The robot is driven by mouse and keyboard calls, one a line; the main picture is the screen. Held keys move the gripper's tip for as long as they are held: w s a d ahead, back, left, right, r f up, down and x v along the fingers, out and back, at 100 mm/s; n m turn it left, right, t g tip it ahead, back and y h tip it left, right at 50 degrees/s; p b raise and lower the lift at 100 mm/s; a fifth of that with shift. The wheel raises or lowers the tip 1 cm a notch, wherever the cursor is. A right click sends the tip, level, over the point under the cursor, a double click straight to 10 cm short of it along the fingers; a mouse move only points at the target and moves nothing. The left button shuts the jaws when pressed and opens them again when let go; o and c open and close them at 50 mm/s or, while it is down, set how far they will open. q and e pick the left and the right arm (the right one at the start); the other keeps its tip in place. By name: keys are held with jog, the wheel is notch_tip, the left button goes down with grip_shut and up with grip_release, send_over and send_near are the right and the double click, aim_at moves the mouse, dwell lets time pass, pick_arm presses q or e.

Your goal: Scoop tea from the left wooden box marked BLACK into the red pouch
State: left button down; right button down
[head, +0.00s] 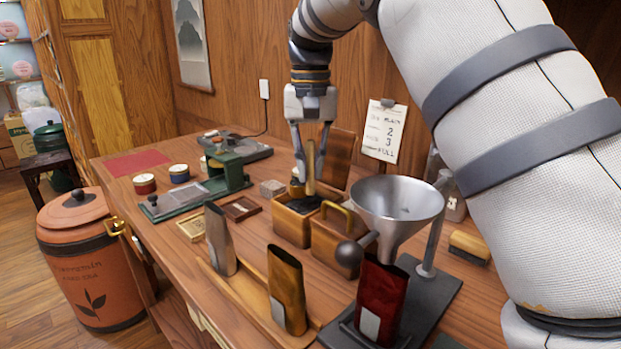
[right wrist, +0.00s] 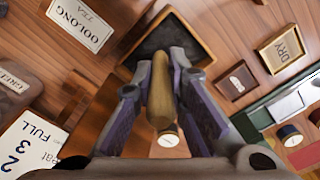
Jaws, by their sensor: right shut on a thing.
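My right gripper (head: 312,178) is shut on the upright wooden scoop handle (head: 310,158), over the left wooden box (head: 291,230). In the right wrist view the handle (right wrist: 161,95) stands between the fingers, with the open box (right wrist: 206,56) beyond it, holding dark tea. The scoop's lower end is hidden, so I cannot tell how deep it sits. No BLACK mark is readable on the box. The red pouch (head: 382,300) stands upright under the steel funnel (head: 397,210) at the front right. My left gripper is not in view.
A second wooden box (head: 333,243) stands between the left box and the funnel. Silver (head: 219,238) and gold (head: 286,290) pouches stand in front. A brush (head: 469,248) lies right of the funnel stand. A green press (head: 228,165) is behind left.

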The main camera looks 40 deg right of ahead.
aim_at(311, 140)
jog(key=shift+r, duration=3.45)
